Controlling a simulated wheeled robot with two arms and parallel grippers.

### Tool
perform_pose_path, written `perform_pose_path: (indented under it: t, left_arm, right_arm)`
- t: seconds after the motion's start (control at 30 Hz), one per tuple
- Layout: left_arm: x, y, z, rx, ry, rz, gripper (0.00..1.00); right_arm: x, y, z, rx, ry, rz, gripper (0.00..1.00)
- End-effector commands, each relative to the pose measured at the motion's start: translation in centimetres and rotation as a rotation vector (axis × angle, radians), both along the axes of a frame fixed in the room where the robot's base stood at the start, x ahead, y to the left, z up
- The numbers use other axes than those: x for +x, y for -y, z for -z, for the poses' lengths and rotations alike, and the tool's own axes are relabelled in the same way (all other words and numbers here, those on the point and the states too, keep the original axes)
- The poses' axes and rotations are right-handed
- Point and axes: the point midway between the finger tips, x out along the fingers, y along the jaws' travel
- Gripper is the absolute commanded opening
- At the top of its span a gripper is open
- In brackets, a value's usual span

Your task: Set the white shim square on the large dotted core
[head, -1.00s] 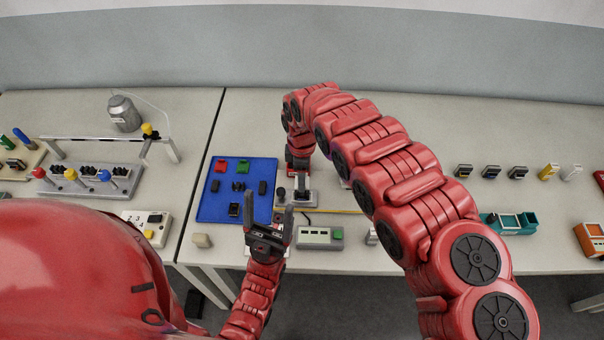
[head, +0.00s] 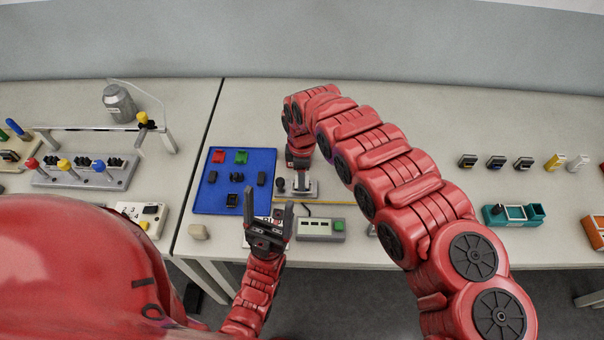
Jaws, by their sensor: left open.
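My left gripper (head: 269,206) points away from me with its two dark fingers spread, empty, just past the front edge of the blue mat (head: 207,202). Several small dark parts lie on the mat, including a dark block (head: 232,200) near its front; I cannot tell which is the large dotted core. I cannot make out the white shim for certain. A small off-white block (head: 198,231) lies on the table left of my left gripper. My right gripper (head: 300,182) points down at a grey fixture (head: 303,190); its fingers are too small and covered to read.
A red part (head: 219,157) and a green part (head: 241,157) lie on the mat's far side. A grey box with a green button (head: 320,230) stands right of my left gripper. My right arm spans the middle. A teal holder (head: 513,215) stands at the right.

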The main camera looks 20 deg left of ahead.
Motion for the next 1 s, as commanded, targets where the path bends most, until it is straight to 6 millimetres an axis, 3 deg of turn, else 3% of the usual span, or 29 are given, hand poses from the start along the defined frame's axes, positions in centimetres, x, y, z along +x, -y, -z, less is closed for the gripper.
perform_pose_path:
  t: [0.2, 0.23, 0.4, 0.77, 1.0]
  left_arm:
    - [0.0, 0.0, 0.0, 0.0, 0.0, 0.0, 0.79]
    - [0.0, 0.0, 0.0, 0.0, 0.0, 0.0, 0.79]
    - [0.0, 0.0, 0.0, 0.0, 0.0, 0.0, 0.79]
    - [0.0, 0.0, 0.1, 0.0, 0.0, 0.0, 0.79]
    - [0.0, 0.0, 1.1, 0.0, 0.0, 0.0, 0.79]
  right_arm:
    - [0.0, 0.0, 0.0, 0.0, 0.0, 0.0, 0.02]
    - [0.0, 0.0, 0.0, 0.0, 0.0, 0.0, 0.59]
    - [0.0, 0.0, 0.0, 0.0, 0.0, 0.0, 0.89]
    - [0.1, 0.0, -0.3, 0.001, 0.002, 0.0, 0.89]
    - [0.2, 0.2, -3.2, -0.002, 0.006, 0.001, 0.89]
